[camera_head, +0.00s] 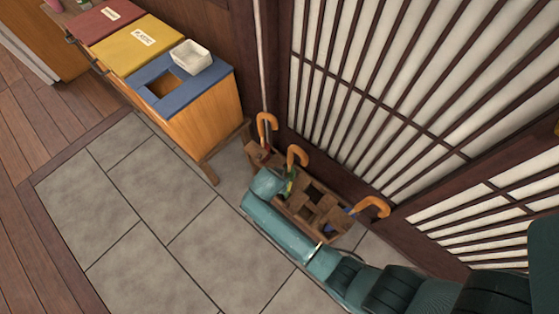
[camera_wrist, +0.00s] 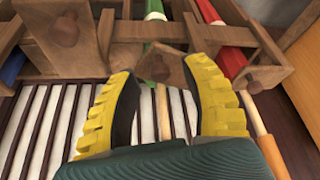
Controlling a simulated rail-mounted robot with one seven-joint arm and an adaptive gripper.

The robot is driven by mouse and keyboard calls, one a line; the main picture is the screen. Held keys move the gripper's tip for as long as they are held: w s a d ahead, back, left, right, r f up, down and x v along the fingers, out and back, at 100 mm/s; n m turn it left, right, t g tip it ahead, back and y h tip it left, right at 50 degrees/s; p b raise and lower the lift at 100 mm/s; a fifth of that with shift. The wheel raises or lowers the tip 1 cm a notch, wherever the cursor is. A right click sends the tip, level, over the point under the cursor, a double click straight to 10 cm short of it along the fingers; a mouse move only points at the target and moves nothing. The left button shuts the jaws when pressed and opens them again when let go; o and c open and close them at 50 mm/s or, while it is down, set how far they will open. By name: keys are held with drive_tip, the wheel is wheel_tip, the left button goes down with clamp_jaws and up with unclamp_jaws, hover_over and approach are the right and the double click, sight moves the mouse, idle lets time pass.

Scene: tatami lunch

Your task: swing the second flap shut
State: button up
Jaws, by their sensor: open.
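A wooden umbrella rack (camera_head: 284,208) stands against the lattice wall; several small wooden flaps with round knobs show close up in the wrist view. One flap (camera_wrist: 72,42) is at the upper left, a tilted middle flap (camera_wrist: 158,67) lies just beyond my fingertips, and another flap (camera_wrist: 266,77) is at the right. Which one is the second flap, I cannot tell for sure. My gripper (camera_wrist: 165,95) is open, its yellow-padded fingers spread, with no flap between them. Whether a finger touches the middle flap is unclear. In the head view my arm hides part of the rack.
Orange umbrella handles (camera_head: 372,206) stick up from the rack. Blue (camera_wrist: 12,66), green (camera_wrist: 155,12) and red (camera_wrist: 232,62) umbrellas show in the wrist view. A bin cabinet with a blue top (camera_head: 215,81) and a white tub (camera_head: 190,58) stands behind. The tile floor (camera_head: 130,225) at left is clear.

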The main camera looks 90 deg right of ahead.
drive_tip(key=shift+d+f, duration=0.1)
drive_tip(key=shift+f, duration=0.1)
drive_tip(key=shift+c, duration=0.3)
clamp_jaws()
